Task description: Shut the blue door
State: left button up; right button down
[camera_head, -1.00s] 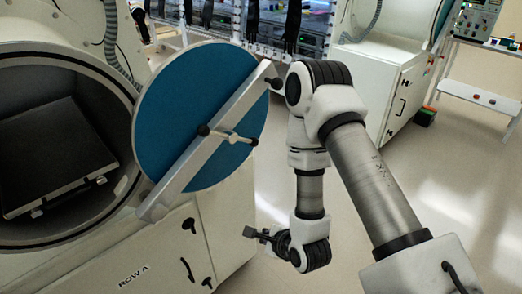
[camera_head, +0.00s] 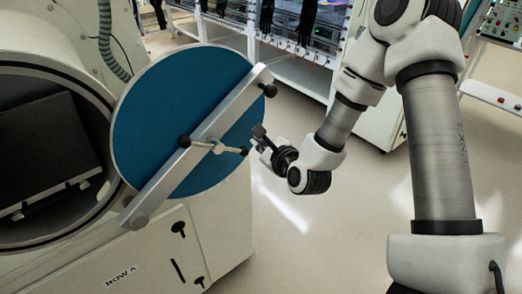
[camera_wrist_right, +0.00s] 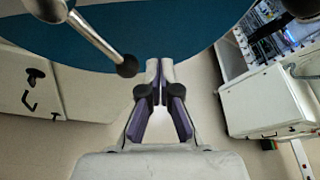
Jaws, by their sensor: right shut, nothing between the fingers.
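The round blue door (camera_head: 155,115) stands swung open to the right of the round port (camera_head: 50,160) of the white glovebox. A grey bar (camera_head: 205,130) crosses its face, with a handle (camera_head: 225,147) at the middle and dark knobs. My right gripper (camera_head: 258,132) is just right of the door's edge, near the handle's end knob. In the right wrist view its fingers (camera_wrist_right: 160,75) are together and empty, with the blue door (camera_wrist_right: 200,30) beyond them and the handle (camera_wrist_right: 95,38) to their left. Contact with the door cannot be told. My left gripper is not in view.
Inside the port lies a dark tray (camera_head: 45,160) with a light front edge. The cabinet front (camera_head: 130,265) below has black latches. The floor (camera_head: 310,230) right of the cabinet is open.

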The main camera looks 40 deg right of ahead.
pick_arm(q)
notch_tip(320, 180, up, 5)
jog(key=p, duration=0.3)
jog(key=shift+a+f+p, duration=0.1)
jog(key=shift+p, duration=0.25)
pick_arm(e)
jog(key=w+a+r, duration=0.2)
jog(key=w, duration=0.3)
jog(key=shift+w, duration=0.3)
jog(key=shift+w, duration=0.1)
jog(key=shift+r, duration=0.15)
